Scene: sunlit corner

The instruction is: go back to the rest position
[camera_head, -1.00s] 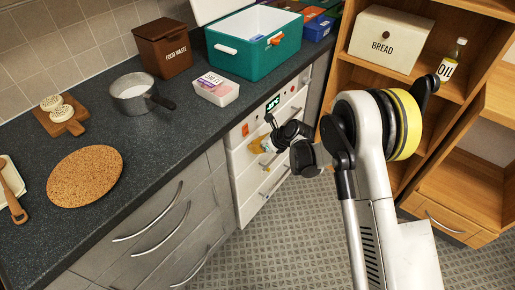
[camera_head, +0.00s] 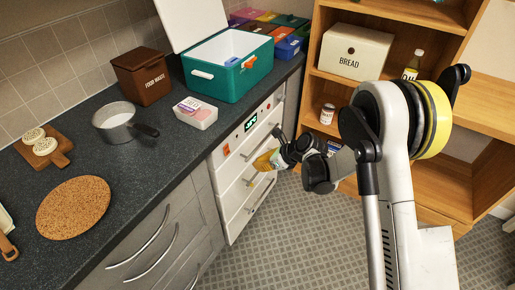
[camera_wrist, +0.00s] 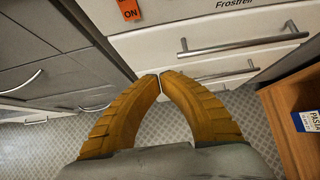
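My gripper (camera_head: 264,161) shows in the head view in front of the white freezer drawers, at the end of my folded arm. In the wrist view its two ribbed yellow fingers (camera_wrist: 160,77) curve together and meet at the tips. Nothing is held between them. The fingers look apart from the drawer fronts and handles, with floor visible below them.
White freezer drawers (camera_head: 243,185) with bar handles stand beside grey cabinets (camera_head: 160,235). The counter holds a saucepan (camera_head: 117,124), a cork mat (camera_head: 73,207) and a teal cooler (camera_head: 228,76). A wooden shelf (camera_head: 480,86) stands right. The tiled floor (camera_head: 290,240) is clear.

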